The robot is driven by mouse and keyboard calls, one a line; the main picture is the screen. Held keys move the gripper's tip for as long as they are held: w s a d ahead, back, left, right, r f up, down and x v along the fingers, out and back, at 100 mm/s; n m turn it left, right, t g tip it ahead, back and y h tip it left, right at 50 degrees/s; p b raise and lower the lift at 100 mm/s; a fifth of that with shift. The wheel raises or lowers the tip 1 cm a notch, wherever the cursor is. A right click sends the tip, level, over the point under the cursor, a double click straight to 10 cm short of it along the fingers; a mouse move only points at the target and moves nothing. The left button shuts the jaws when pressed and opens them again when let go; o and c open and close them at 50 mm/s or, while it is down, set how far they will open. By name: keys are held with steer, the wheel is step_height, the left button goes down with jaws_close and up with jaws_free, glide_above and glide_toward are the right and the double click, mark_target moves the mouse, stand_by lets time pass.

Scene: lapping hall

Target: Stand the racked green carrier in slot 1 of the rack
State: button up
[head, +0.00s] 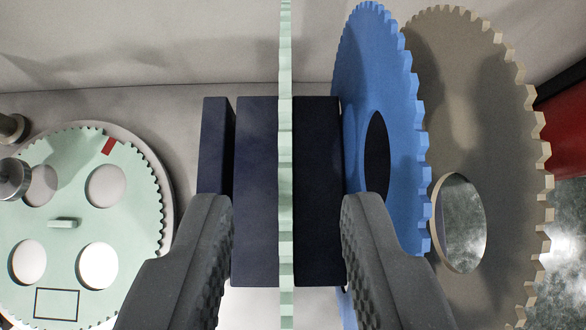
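The racked green carrier (286,170) stands upright and shows edge-on as a thin toothed strip down the middle of the view. It sits between two dark navy blocks of the rack (257,190). A narrow gap at the left of that block looks like an empty slot; I see no slot number. My gripper (287,235) is open, with one finger on each side of the green strip and clear space between fingers and carrier. The carrier's faces and the lower part of the rack are hidden.
A blue carrier (380,120) and a tan carrier (480,120) stand upright close to the right finger. Another green carrier (75,180) lies flat on a round grey plate at left, near metal knobs (12,178). A red object (565,130) is at the right edge.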

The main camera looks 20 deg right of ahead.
mark_target(286, 153)
steer(key=x, duration=0.4)
steer(key=shift+p+x, duration=0.65)
steer(key=shift+x, duration=1.95)
steer(key=shift+s+f, duration=0.1)
steer(key=shift+s, duration=0.05)
jaws_close()
